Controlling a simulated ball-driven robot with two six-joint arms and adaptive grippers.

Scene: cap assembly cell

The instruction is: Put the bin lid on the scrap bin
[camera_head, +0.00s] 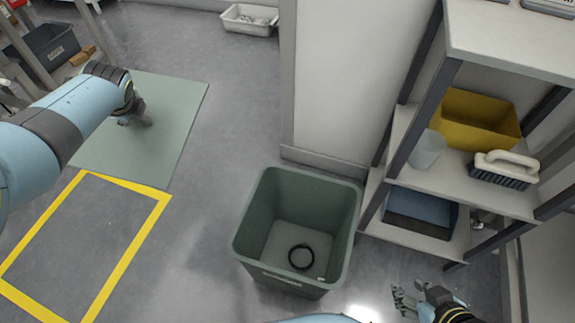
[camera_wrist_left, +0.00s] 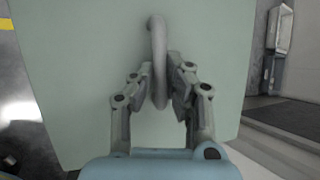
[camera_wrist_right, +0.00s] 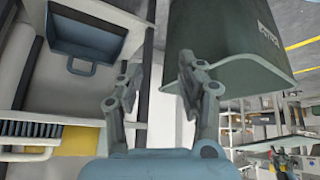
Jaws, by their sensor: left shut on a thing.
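The bin lid (camera_head: 178,105) is a flat pale green panel at the upper left of the head view. My left gripper (camera_head: 137,118) is over its middle, and in the left wrist view it (camera_wrist_left: 166,88) is shut on the lid's grey upright handle (camera_wrist_left: 158,55). The lid's height above the floor is hard to tell. The scrap bin (camera_head: 250,222) stands upright, open-topped and dark green, right of the lid and apart from it. A black ring lies inside. My right gripper (camera_head: 408,298) is open and empty, right of the bin; the right wrist view shows its fingers (camera_wrist_right: 158,78) apart.
A yellow floor outline (camera_head: 120,268) lies left of the bin. A shelf rack (camera_head: 505,195) with a yellow bin (camera_head: 475,118), a brush (camera_head: 505,170) and a blue bin (camera_head: 420,215) stands at right. A wall end (camera_head: 335,90) is behind the scrap bin. Floor between lid and bin is clear.

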